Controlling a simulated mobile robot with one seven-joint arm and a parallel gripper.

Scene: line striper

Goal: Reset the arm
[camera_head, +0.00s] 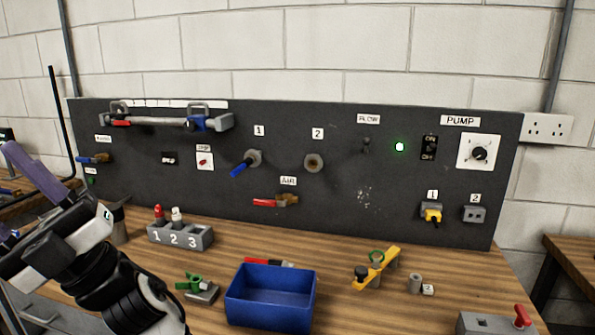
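My arm rises from the bottom left corner, with black and white links. Its far end runs off the left edge of the view. Purple-grey parts sit there at the edge, but I cannot make out two fingertips or whether they are open, shut or holding anything. The arm stands in front of the left end of the wooden bench (232,237), left of the blue bin (270,310). I cannot tell whether it touches anything.
A numbered grey block (181,238), a green clamp (191,283), a yellow piece (378,270) and a red-handled grey box (492,323) lie on the bench.

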